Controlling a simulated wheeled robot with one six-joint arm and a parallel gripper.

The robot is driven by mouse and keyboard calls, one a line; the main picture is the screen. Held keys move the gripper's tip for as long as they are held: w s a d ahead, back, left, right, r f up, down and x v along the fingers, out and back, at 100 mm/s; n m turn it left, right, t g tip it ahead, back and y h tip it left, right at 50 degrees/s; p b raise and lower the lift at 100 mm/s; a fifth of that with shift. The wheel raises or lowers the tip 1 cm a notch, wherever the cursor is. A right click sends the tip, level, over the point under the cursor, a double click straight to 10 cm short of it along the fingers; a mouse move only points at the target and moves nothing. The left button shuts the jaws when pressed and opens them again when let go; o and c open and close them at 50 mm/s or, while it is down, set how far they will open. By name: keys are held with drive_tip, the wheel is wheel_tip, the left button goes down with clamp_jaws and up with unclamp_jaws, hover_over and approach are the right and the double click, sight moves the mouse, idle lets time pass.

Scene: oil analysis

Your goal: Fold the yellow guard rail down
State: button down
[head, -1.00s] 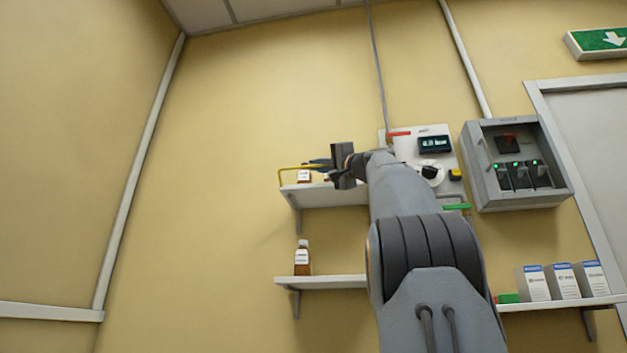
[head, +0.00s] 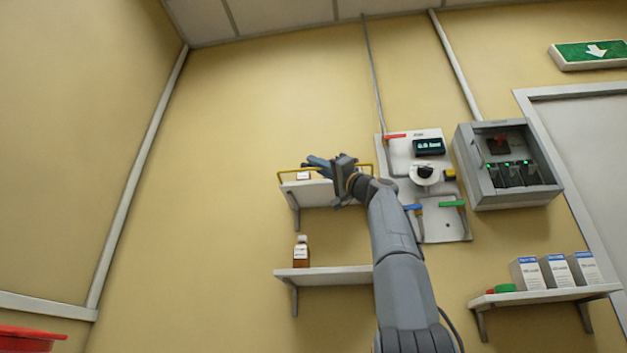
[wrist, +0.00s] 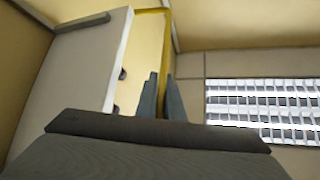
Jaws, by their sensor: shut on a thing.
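The yellow guard rail (head: 290,171) runs along the upper wall shelf (head: 318,195) and stands above its board in the head view. My gripper (head: 317,163) is at the middle of the rail and hides part of it. In the wrist view, the two fingers of my gripper (wrist: 161,97) are close together, with the yellow rail (wrist: 166,50) running between them. They are shut on the rail. The pale shelf board (wrist: 75,80) lies to the left of the fingers. A brown bottle (head: 303,176) on the upper shelf is partly hidden behind the rail and gripper.
A lower shelf (head: 335,274) holds a brown bottle (head: 301,252). Right of my arm are a white wall panel (head: 400,160) with coloured handles, a grey switch box (head: 507,165) and a shelf of white boxes (head: 540,295). The wall left of the shelves is bare.

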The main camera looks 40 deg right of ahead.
drive_tip(key=shift+s+a+n+y, duration=0.1)
drive_tip(key=shift+s+n+y, duration=0.05)
drive_tip(key=shift+n+y, duration=0.25)
drive_tip(key=c, duration=1.9)
unclamp_jaws()
drive_tip(key=b+v, duration=0.7)
drive_tip(key=v, duration=0.1)
drive_tip(key=shift+r, duration=0.15)
